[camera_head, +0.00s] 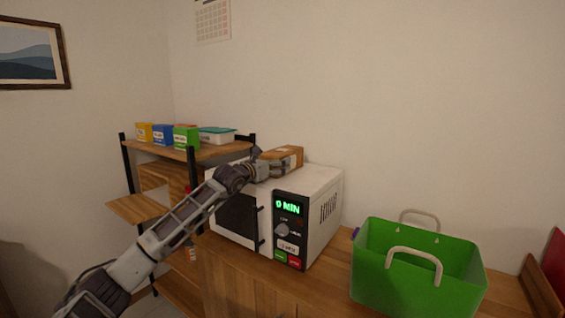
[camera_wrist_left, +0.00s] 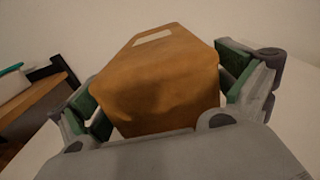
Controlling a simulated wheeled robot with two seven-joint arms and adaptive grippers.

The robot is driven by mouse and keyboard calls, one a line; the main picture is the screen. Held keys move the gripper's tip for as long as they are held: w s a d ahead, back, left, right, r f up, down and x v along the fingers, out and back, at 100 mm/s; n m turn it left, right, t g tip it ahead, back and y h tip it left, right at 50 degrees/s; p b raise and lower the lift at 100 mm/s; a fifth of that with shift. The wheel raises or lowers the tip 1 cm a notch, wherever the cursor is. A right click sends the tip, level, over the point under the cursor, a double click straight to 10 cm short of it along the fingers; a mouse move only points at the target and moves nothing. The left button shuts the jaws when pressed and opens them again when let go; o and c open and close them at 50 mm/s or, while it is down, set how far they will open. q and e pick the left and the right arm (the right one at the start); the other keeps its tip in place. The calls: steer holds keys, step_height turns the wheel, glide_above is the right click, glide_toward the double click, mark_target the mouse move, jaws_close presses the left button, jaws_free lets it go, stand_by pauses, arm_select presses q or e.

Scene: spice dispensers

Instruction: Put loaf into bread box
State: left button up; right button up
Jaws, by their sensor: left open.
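The brown loaf (camera_head: 287,157) lies on top of the white microwave, with a pale label on it. In the left wrist view the loaf (camera_wrist_left: 160,75) fills the space between the green finger pads. My left gripper (camera_head: 270,164) is open at the loaf's near left end, with one finger on each side of it. I cannot tell whether the pads touch it. A wooden box, apparently the bread box (camera_head: 155,173), stands on the shelf at the left. Its front flap (camera_head: 138,207) is folded down. My arm hides part of its surroundings. My right gripper is out of view.
The microwave (camera_head: 324,184) stands on a wooden cabinet. A green basket (camera_head: 420,287) with handles stands to its right. Several small boxes (camera_head: 163,134) and a teal-lidded container (camera_head: 216,134) sit on the shelf top (camera_head: 215,151), above the wooden box.

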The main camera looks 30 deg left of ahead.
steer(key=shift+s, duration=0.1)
arm_select(q)
steer(key=c, duration=1.3)
steer(key=shift+o, duration=0.2)
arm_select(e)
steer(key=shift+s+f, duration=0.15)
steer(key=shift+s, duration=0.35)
arm_select(q)
steer(key=shift+r, duration=0.1)
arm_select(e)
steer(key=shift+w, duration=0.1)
